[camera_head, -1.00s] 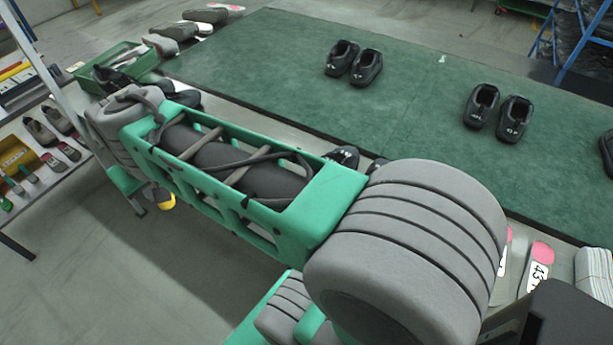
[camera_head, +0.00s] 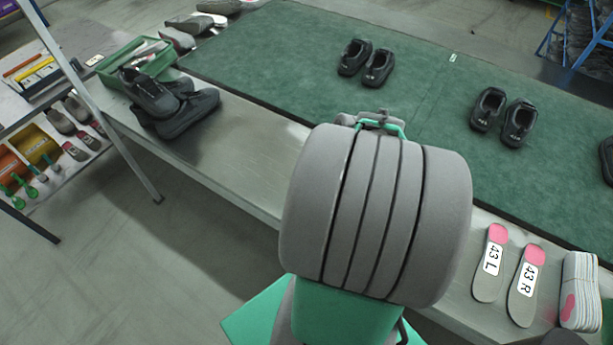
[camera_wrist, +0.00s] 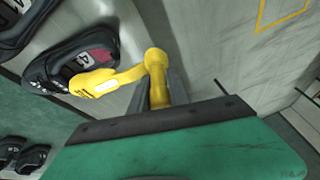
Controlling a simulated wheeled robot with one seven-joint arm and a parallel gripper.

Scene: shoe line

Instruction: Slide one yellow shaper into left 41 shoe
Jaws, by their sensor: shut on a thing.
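In the camera_head view my arm hides the gripper, shaper and these shoes.
Insoles marked 43 L (camera_head: 490,265) and 43 R (camera_head: 526,285) lie on the metal bench (camera_head: 240,165). Black shoe pairs stand on the green mat (camera_head: 430,60). Dark shoes (camera_head: 185,112) and a green crate (camera_head: 105,70) are at left, near a shelf with bins (camera_head: 38,147).

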